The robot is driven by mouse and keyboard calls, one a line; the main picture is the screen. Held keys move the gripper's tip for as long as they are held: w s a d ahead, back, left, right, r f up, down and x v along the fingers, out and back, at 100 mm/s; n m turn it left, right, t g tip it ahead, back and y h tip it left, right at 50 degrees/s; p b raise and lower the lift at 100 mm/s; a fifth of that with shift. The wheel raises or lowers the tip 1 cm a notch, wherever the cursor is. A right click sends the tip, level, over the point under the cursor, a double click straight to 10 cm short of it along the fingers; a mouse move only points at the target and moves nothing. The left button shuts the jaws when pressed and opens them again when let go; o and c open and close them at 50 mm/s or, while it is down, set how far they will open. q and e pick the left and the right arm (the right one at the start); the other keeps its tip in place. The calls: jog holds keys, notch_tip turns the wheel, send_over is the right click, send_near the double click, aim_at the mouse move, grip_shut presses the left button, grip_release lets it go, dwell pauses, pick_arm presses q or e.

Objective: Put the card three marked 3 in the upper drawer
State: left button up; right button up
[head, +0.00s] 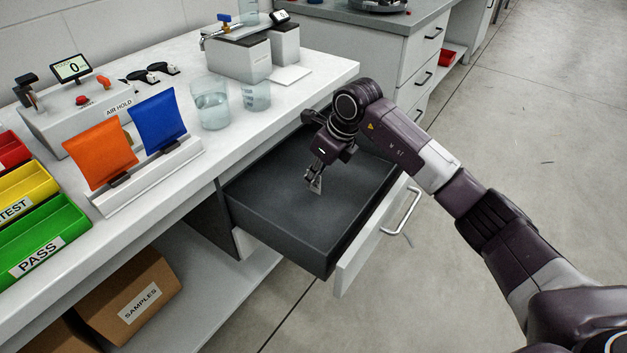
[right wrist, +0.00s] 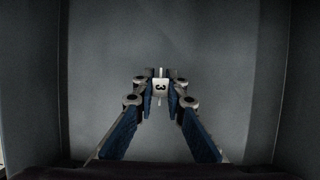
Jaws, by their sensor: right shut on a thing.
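The card three (right wrist: 161,87) is a small white piece marked 3, between the fingertips of my right gripper (right wrist: 161,95) in the right wrist view. My right gripper also shows in the head view (head: 314,185), pointing down over the open upper drawer (head: 290,215). It is shut on the card, and a small light piece shows at its tips. The drawer is dark grey inside, pulled out from under the white bench, and its visible floor is empty. I cannot tell whether the card touches the drawer floor. My left gripper is not in view.
The drawer's white front with a metal handle (head: 401,212) sticks out over the floor. Glass beakers (head: 210,103), orange and blue pouches (head: 158,122) and coloured bins (head: 45,237) stand on the bench. A SAMPLES box (head: 130,290) sits on the shelf below.

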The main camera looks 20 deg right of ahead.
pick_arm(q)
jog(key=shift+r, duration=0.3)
pick_arm(e)
jog(key=shift+f, duration=0.75)
jog(key=o, duration=0.7)
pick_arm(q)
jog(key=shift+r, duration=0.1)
pick_arm(e)
jog(key=shift+o, duration=0.2)
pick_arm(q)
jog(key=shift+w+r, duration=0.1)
pick_arm(e)
jog(key=shift+r, duration=0.1)
